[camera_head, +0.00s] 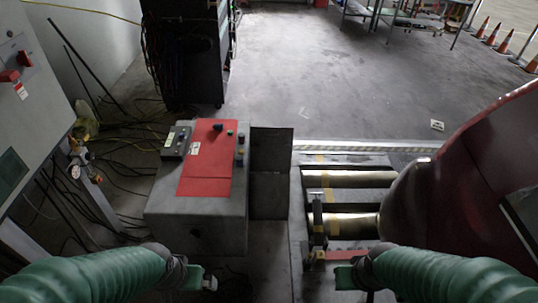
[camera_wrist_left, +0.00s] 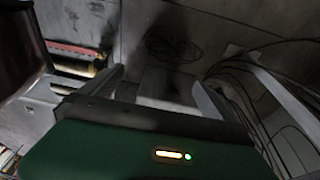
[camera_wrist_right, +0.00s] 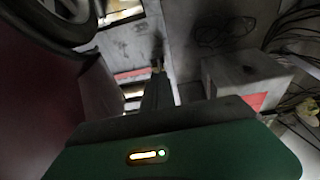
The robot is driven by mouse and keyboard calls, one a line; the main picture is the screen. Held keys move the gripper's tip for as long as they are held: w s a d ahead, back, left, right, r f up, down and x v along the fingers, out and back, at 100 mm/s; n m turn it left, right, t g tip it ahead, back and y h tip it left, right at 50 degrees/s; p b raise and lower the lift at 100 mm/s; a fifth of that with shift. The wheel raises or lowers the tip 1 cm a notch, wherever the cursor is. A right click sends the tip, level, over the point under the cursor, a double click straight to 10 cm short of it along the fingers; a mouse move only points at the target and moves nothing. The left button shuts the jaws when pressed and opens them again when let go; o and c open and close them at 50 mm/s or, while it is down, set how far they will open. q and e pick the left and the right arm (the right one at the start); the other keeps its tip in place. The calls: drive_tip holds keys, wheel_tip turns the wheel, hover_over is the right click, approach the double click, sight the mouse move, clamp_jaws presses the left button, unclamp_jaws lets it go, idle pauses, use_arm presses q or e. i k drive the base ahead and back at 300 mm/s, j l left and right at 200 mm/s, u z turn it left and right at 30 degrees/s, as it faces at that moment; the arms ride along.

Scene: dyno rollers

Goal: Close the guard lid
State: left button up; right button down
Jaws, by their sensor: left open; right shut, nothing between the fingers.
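A grey box (camera_head: 168,206) stands left of the rollers with a red panel (camera_head: 205,170) lying flat on its top. A dark plate (camera_head: 270,166) stands on the box's right side, between box and rollers; I cannot tell which of these parts is the guard lid. My left gripper (camera_head: 205,281) is open and empty, in front of the box and apart from it. Its spread fingers show in the left wrist view (camera_wrist_left: 158,90). My right gripper (camera_head: 348,277) is shut and empty, near the front of the rollers. Its closed fingers show in the right wrist view (camera_wrist_right: 157,82).
Two metal rollers (camera_head: 350,179) lie in a floor frame right of the box. A dark red curved body (camera_head: 460,185) bulges over their right end. A small control unit (camera_head: 175,141) and buttons sit on the box. Cables (camera_head: 125,170) lie on the left.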

sight(271, 156)
drive_tip(key=i+u, duration=0.35)
drive_tip(key=i, duration=0.2)
drive_tip(key=i+u, duration=0.3)
drive_tip(key=i, duration=0.25)
drive_tip(key=i+l+u, duration=0.2)
drive_tip(key=i+u, duration=0.15)
drive_tip(key=i, duration=0.2)
